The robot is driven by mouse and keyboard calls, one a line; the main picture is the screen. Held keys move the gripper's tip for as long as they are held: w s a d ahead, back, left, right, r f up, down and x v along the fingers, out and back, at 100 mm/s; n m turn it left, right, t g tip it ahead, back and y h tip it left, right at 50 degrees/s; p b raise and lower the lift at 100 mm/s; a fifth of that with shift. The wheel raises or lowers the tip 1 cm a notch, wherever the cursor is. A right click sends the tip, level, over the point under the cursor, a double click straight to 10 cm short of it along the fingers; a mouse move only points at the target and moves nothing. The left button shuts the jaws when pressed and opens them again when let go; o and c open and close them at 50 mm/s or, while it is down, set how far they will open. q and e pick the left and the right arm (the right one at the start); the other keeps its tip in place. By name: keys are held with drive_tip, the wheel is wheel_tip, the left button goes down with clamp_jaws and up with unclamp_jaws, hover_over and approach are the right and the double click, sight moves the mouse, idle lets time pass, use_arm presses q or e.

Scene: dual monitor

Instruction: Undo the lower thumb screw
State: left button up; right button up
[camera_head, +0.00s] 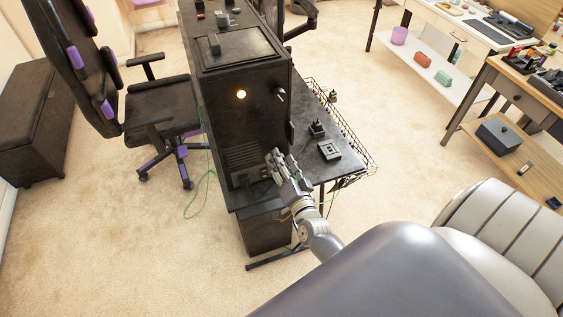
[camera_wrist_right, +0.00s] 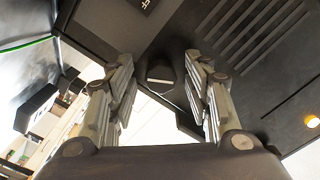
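The black computer case (camera_head: 222,125) stands on a dark desk, with a vented panel facing me. My right gripper (camera_head: 277,160) is at the lower right of that panel. In the right wrist view my right gripper (camera_wrist_right: 160,88) has its two fingers apart. A dark rounded knob (camera_wrist_right: 160,58) with a pale end, perhaps the lower thumb screw, shows between them; I cannot tell whether they touch it. In the head view the gripper hides that spot. A pale knob (camera_head: 280,95), perhaps the upper thumb screw, sticks out higher up. My left gripper is not in view.
A round yellow light (camera_head: 241,94) glows on the case. Small black devices (camera_head: 329,150) lie on the desk to the right, by a wire basket (camera_head: 350,140). An office chair (camera_head: 160,105) is at the left, and a grey seat (camera_head: 510,235) at the lower right.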

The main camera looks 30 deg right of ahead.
drive_tip(key=v, duration=1.2)
drive_tip(key=shift+f, duration=0.1)
